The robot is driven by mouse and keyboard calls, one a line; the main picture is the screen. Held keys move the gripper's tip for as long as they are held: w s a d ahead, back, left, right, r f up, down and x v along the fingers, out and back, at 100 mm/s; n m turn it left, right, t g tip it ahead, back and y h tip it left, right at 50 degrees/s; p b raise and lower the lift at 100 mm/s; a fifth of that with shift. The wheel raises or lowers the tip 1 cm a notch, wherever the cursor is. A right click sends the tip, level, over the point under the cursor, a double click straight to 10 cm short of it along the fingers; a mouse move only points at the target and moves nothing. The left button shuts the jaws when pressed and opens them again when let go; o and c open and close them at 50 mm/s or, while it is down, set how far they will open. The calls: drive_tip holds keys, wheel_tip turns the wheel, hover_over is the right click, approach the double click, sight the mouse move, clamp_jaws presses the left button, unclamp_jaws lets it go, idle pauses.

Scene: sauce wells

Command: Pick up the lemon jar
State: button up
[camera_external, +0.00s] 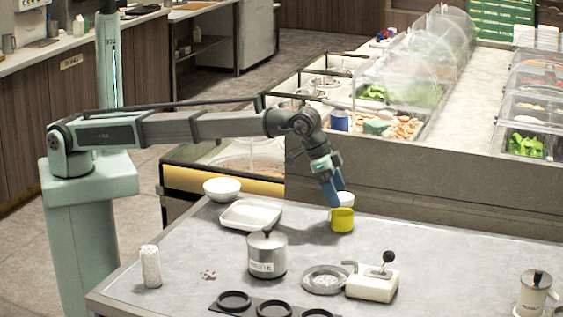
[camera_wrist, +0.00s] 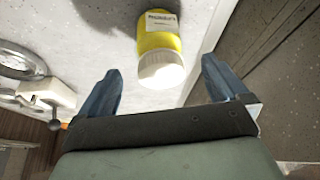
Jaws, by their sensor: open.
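A yellow jar (camera_external: 342,220) with a white lid (camera_external: 345,198) stands upright near the far edge of the grey table. It is the only lemon-coloured jar in view. In the wrist view the yellow jar (camera_wrist: 158,38) shows a pale label whose print is too small to read surely. Its white lid (camera_wrist: 161,72) appears between the two blue fingers. My gripper (camera_external: 334,200) points down at the lid, partly in front of it in the outside view. In the wrist view my gripper (camera_wrist: 161,66) is open, with a gap between each finger and the jar. It holds nothing.
A steel pot (camera_external: 267,257), a white tray (camera_external: 233,227) and a white bowl (camera_external: 222,185) stand left of the jar. A round metal dish (camera_external: 325,283) and a cream lever device (camera_external: 372,284) are nearer the front. The table right of the jar is mostly clear. A counter wall (camera_external: 430,190) rises behind.

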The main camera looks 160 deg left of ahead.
sight(342, 209)
drive_tip(key=shift+x, duration=3.1)
drive_tip(key=shift+s+d, duration=0.15)
drive_tip(key=shift+c, duration=0.3)
drive_tip(key=c, duration=1.2)
